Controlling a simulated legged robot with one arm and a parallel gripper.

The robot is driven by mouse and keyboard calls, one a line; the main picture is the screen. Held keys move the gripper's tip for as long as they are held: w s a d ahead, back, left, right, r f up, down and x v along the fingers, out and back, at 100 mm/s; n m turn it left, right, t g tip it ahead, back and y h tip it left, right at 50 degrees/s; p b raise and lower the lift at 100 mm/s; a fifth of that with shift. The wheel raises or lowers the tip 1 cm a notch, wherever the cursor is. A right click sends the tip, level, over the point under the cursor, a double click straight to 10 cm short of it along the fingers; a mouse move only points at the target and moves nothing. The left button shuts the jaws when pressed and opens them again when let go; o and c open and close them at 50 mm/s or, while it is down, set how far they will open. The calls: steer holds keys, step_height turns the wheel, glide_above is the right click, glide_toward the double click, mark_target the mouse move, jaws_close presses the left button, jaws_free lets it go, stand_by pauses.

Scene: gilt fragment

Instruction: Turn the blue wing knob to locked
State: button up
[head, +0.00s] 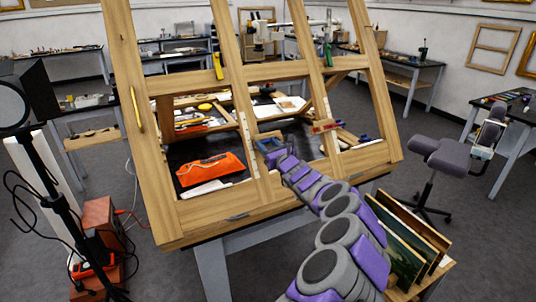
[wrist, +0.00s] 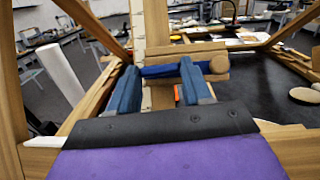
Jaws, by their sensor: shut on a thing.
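The blue wing knob (wrist: 160,71) shows in the wrist view as a dark blue bar lying nearly level across the picture, in front of a wooden upright. The fingers hide parts of the knob, and I see no locked mark. In the head view my gripper (head: 270,147) is at the wooden frame (head: 210,207), beside its middle upright. The knob cannot be told apart from the blue fingers there.
An orange pouch (head: 210,168) lies behind the frame's lower left opening. A red piece (head: 323,127) sits on the right upright. Framed panels (head: 408,235) stand at the lower right, near my arm. A lamp stand (head: 52,165) is at the left.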

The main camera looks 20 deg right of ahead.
steer(key=shift+r+m+h+b, duration=0.1)
steer(key=shift+m+h+b, duration=0.3)
steer(key=shift+m+b, duration=0.25)
steer(key=o, duration=1)
steer(key=shift+o, duration=0.2)
steer(key=s+f, duration=0.1)
steer(key=s, duration=1.6)
steer(key=shift+d+f, duration=0.15)
steer(key=shift+d, duration=0.1)
steer(key=shift+s, duration=0.1)
